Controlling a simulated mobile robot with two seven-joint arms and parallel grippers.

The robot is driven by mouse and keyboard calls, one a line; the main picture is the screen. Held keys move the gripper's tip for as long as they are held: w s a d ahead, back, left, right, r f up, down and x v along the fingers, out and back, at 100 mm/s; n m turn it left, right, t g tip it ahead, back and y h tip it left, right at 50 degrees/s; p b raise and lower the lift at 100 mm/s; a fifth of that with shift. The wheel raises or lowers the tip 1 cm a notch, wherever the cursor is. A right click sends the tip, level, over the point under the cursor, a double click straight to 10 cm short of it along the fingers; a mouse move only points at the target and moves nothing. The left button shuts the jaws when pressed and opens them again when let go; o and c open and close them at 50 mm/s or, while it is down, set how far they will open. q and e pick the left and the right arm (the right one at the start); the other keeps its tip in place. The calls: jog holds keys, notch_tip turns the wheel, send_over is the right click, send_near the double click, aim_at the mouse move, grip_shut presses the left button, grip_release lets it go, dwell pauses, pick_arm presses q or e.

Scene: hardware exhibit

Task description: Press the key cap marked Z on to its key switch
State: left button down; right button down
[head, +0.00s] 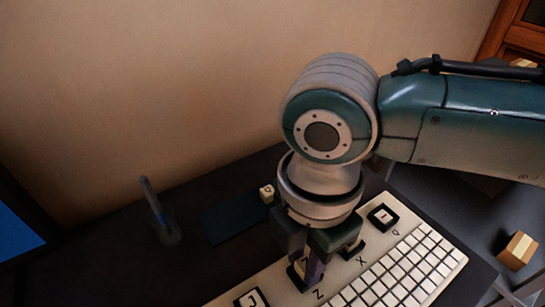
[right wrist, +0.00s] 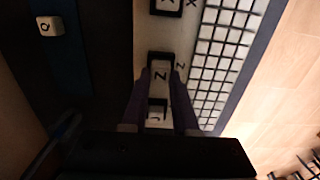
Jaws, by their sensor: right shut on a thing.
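The Z key cap (right wrist: 160,76) is pale with a dark Z. My right gripper (right wrist: 161,71) is shut on it from both sides. It is at the black-framed key switch place beside the printed letter Z. In the head view my right gripper (head: 312,272) points down at the keyboard (head: 275,281), by the printed Z, and its fingers mostly hide the cap. I cannot tell whether the cap is fully down on its switch. My left gripper is not in view.
A Q cap (head: 267,193) lies on a blue mat (head: 222,221). The Q key switch (head: 383,216) is bare. A pen stands in a holder (head: 166,235) at left.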

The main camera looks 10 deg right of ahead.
jog(key=shift+f, duration=0.2)
jog(key=shift+c, duration=0.6)
grip_release()
jog(key=shift+r, duration=0.1)
notch_tip(320, 180, up, 2)
jog(key=p, duration=0.2)
jog(key=shift+r+p, duration=0.2)
jog(key=shift+p, duration=0.15)
notch_tip(320, 180, up, 4)
jog(key=p, duration=0.5)
jog(key=shift+r, duration=0.25)
